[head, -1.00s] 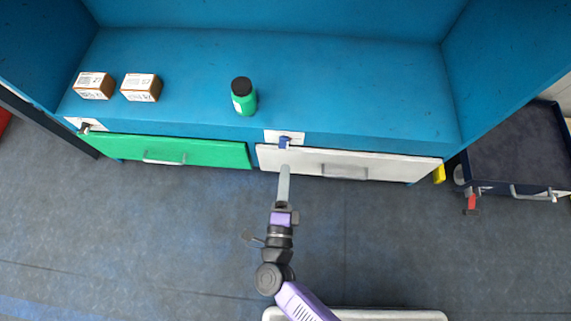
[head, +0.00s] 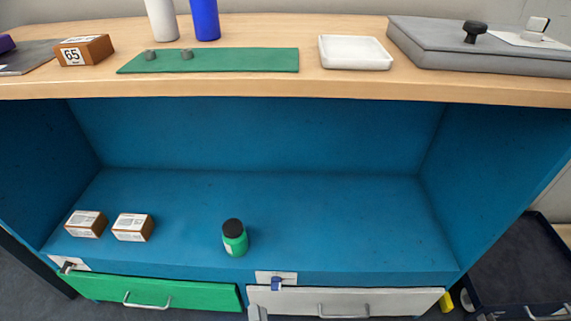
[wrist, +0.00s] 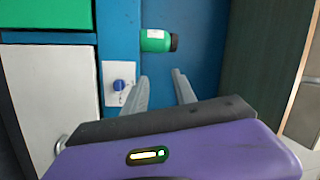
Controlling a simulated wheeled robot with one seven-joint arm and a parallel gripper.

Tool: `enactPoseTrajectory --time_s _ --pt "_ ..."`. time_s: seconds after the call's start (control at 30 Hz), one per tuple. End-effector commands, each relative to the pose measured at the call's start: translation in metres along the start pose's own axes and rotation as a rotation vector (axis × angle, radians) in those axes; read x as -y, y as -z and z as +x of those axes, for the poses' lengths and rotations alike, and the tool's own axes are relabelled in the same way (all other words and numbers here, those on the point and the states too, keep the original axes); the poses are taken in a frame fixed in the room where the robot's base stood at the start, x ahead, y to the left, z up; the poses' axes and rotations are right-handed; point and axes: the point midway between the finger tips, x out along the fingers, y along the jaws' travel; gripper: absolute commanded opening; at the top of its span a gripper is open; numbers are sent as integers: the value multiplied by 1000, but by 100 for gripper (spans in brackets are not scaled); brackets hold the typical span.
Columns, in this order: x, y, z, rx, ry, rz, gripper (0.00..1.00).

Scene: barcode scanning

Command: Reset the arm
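My gripper (wrist: 160,78) shows in the wrist view with its two grey fingers apart and nothing between them. In the head view only a grey tip of it (head: 257,313) shows at the bottom edge, in front of the white drawer (head: 345,302); the rest of my arm is out of that picture. In the wrist view the fingers point toward the blue shelf, near a green bottle with a dark cap (wrist: 157,41). The bottle also stands upright on the shelf in the head view (head: 235,240).
Two brown-and-white boxes (head: 86,224) (head: 132,228) sit on the blue shelf's left. A green drawer (head: 150,293) is below them. The wooden counter (head: 345,88) above holds a green mat (head: 215,61), a white tray (head: 355,52) and a grey device (head: 480,50). A dark cart (head: 520,262) stands right.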

Motion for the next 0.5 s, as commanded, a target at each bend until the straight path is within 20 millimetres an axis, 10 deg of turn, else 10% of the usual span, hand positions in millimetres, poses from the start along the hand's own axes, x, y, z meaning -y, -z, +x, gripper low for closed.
enactPoseTrajectory --time_s 0.5 --pt "62 135 -119 95 -52 -792 33"
